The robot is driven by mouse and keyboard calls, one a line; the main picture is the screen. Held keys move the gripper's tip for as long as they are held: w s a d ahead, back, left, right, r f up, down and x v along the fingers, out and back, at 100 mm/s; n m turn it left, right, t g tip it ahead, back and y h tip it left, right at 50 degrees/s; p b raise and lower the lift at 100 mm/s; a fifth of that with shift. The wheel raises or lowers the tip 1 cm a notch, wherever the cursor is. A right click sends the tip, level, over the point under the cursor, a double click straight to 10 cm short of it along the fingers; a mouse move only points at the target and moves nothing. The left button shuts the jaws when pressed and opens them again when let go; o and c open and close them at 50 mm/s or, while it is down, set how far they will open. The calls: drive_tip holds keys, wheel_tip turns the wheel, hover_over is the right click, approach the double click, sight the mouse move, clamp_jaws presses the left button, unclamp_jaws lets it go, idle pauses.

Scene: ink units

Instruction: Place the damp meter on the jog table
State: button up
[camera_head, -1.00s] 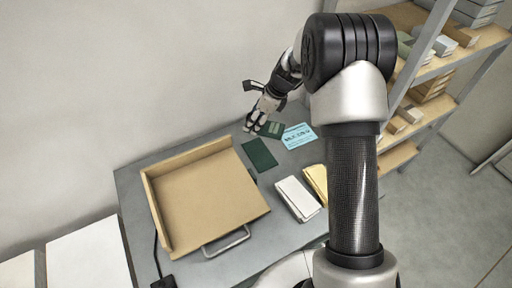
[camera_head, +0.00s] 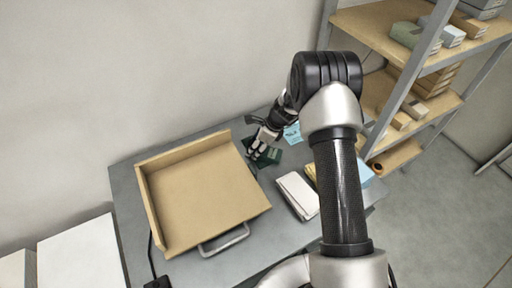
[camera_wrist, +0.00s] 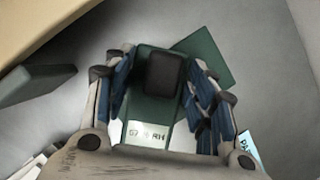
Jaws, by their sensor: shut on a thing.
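The damp meter (camera_wrist: 152,108) is a dark green block with a black pad and a pale display reading about "57 % RH". My gripper (camera_wrist: 160,78) is shut on it, with fingers along both sides. In the head view my gripper (camera_head: 256,152) is just right of the jog table (camera_head: 205,195), over the grey worktop. The jog table is a tan tray with raised walls at its back and left and a metal handle in front. Its bed is empty. In the head view the meter is hard to tell from the green pieces around my fingers.
A dark green flat piece (camera_wrist: 207,58) lies beyond the meter, and another green slab (camera_wrist: 40,84) is to its left. White (camera_head: 297,195) and yellow paper stacks lie right of the jog table. A pale blue card (camera_head: 292,133) lies behind. Shelves (camera_head: 410,90) stand right.

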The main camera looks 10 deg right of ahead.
drive_tip(key=shift+r, duration=0.15)
drive_tip(key=shift+f, duration=0.2)
drive_tip(key=o, duration=1.2)
drive_tip(key=shift+r, duration=0.15)
